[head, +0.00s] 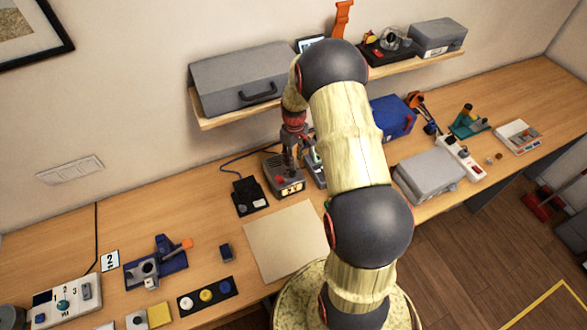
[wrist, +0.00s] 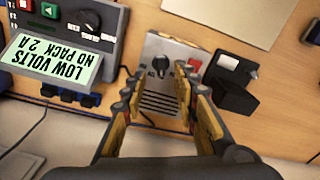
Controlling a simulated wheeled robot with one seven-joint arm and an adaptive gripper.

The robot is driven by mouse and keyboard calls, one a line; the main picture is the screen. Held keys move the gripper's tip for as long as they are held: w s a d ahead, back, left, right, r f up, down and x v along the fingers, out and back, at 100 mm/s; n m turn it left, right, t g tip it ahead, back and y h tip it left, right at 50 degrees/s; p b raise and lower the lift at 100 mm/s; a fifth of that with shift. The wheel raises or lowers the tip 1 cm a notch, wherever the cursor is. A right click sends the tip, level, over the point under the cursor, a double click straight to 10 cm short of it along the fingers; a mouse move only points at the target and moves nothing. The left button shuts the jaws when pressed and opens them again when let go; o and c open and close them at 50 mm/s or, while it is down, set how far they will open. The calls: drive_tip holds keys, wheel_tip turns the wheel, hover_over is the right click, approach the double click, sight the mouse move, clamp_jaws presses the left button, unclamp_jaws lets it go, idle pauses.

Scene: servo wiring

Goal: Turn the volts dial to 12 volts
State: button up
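The volts dial (wrist: 163,68) is a black knob on the top of a grey power supply box (wrist: 158,105). The marks around the knob are too small to read. The box (head: 285,175) also shows in the head view, with a lit display (head: 291,188) whose digits I cannot read surely. My gripper (wrist: 157,82) is open and empty in the wrist view. Its two fingers stand on either side of the dial, apart from it. In the head view my gripper (head: 291,150) points down above the box, and the dial is hidden or too small to tell.
A red switch (wrist: 194,65) sits beside the dial. A charger (wrist: 65,60), whose upside-down screen reads low volts, no pack, stands left of the box in the wrist view. A black holder (wrist: 235,80) stands on its right. A shelf with a grey case (head: 240,80) hangs behind.

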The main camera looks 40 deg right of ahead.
sight(294, 171)
wheel_tip(294, 171, down, 7)
drive_tip(key=shift+a+r+p, duration=0.1)
drive_tip(key=shift+r+p, duration=0.1)
drive_tip(key=shift+p, duration=0.2)
drive_tip(key=shift+c, duration=1)
clamp_jaws()
